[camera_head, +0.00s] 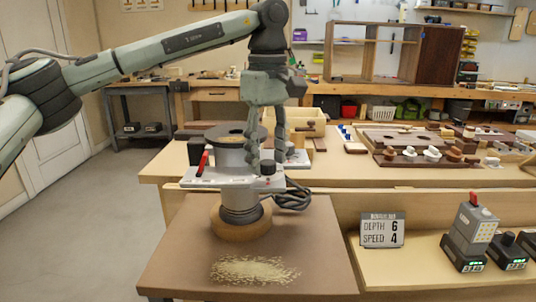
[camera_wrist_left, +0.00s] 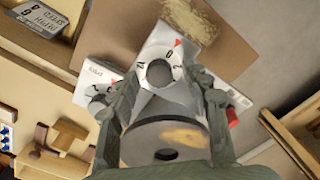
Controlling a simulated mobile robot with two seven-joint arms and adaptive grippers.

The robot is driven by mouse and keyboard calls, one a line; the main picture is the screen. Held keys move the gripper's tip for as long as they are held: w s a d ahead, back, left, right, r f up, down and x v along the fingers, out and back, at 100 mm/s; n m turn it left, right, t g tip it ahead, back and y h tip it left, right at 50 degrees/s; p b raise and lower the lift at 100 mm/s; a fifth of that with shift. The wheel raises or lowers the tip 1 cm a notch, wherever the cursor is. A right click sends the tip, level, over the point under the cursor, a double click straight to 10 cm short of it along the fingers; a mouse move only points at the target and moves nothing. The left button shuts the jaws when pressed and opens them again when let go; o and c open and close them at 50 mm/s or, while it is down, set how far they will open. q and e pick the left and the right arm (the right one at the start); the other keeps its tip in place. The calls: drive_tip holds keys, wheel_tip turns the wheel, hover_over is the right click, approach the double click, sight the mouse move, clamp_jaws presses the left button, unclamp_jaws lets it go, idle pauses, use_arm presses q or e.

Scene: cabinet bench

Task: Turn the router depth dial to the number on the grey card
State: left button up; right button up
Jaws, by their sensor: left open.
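The router (camera_head: 238,205) stands upright on a brown board, with a grey body and a pale top plate. In the left wrist view a white numbered dial (camera_wrist_left: 146,57) has a grey round centre, and a red pointer lies by its 0. A second, smaller dial (camera_wrist_left: 97,103) is partly hidden by a finger. The grey card (camera_head: 382,229) reads DEPTH 6, SPEED 4; it also shows upside down in the left wrist view (camera_wrist_left: 38,17). My left gripper (camera_head: 266,163) points down over the router, open, its fingertips either side of the numbered dial in the wrist view. Contact cannot be told. My right gripper is not in view.
Sawdust (camera_head: 254,270) lies on the brown board (camera_head: 178,262). A black cable (camera_head: 294,197) coils beside the router. Trays of small parts (camera_head: 425,158) lie behind.

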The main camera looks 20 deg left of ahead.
use_arm(q)
drive_tip(key=shift+f, duration=0.15)
clamp_jaws()
